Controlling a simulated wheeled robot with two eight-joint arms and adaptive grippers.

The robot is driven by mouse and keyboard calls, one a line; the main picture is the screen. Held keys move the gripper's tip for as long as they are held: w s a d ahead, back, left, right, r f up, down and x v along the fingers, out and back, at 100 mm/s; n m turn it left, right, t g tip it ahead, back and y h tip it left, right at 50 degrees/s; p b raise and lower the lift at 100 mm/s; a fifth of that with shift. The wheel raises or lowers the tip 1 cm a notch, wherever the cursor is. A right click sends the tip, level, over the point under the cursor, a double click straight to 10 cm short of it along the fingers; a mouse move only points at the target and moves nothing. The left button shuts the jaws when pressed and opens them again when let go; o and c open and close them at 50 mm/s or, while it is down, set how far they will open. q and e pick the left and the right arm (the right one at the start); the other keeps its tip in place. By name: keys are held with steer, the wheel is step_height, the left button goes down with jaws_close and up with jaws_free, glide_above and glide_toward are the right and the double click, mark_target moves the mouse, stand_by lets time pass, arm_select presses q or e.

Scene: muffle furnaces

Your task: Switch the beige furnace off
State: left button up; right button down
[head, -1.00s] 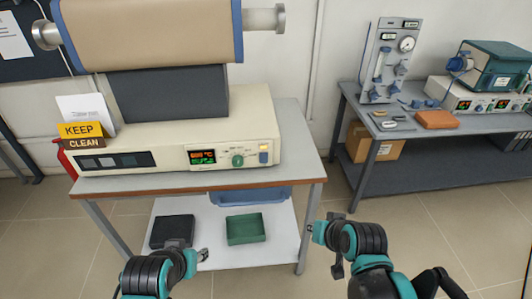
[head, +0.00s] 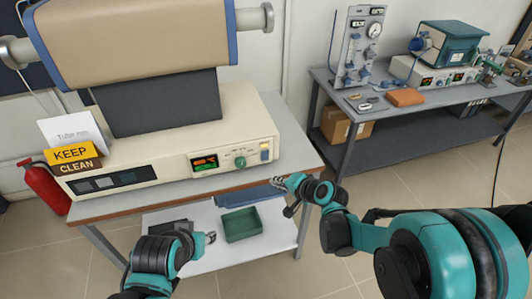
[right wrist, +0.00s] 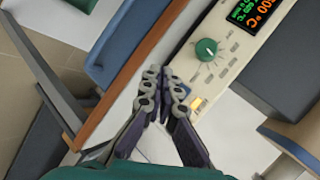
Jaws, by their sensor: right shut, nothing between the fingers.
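The beige furnace (head: 150,150) stands on the near bench, its tube body above a cream control base. My right gripper (head: 277,181) is shut and empty, just in front of and below the switch. Its fingertips (right wrist: 163,73) appear beside the panel; contact cannot be told. My left gripper (head: 210,238) is low before the bench; its jaws are unclear.
The bench's brown front edge (head: 120,211) lies close to my right gripper. A green tray (head: 242,225) sits on the lower shelf. A keep-clean sign (head: 73,156) stands left on the furnace base. A second bench (head: 440,99) with a teal furnace (head: 453,47) is at right.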

glide_toward(263, 158)
steer(key=shift+s+p+x, duration=0.25)
steer(key=shift+p+x, duration=0.15)
steer(key=shift+x, duration=2.05)
steer(key=shift+w+a+f, duration=0.1)
steer(key=shift+a+f, duration=0.05)
steer(key=shift+w+a, duration=0.1)
steer(key=shift+w, duration=0.2)
steer(key=shift+w, duration=0.25)
stand_by(0.4)
steer(key=shift+s, duration=0.1)
steer(key=shift+s, duration=0.6)
